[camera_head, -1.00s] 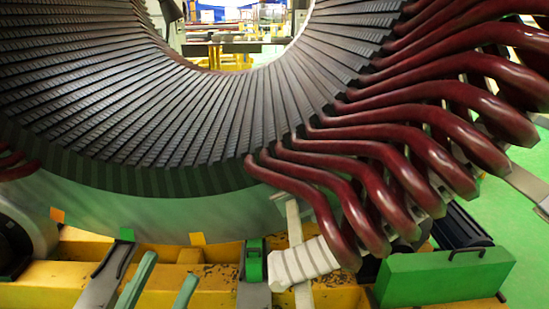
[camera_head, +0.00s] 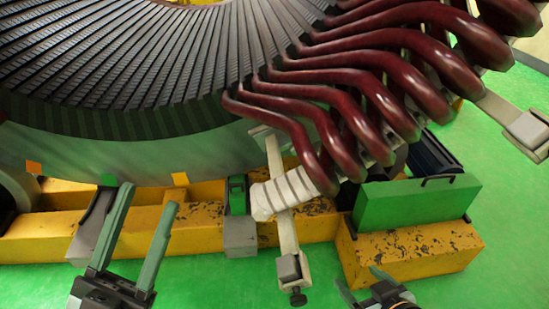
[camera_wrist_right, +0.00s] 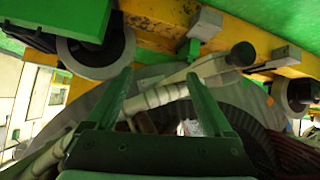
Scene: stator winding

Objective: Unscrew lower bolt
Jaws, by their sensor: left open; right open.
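The lower bolt (camera_head: 298,297) is a dark knob under the block (camera_head: 290,267) at the bottom end of a pale clamp bar (camera_head: 285,232). In the right wrist view a rounded bolt head (camera_wrist_right: 243,54) shows on the bar, up and right of the fingers. My right gripper (camera_head: 360,279) is open and empty, low in the head view, to the right of the bolt and apart from it. Its two green fingers (camera_wrist_right: 158,75) also show in the wrist view. My left gripper (camera_head: 148,197) is open and empty, well left of the bar.
The stator (camera_head: 100,70) with red bent coils (camera_head: 350,95) fills the upper area. Green floor (camera_head: 225,285) is clear around the bolt.

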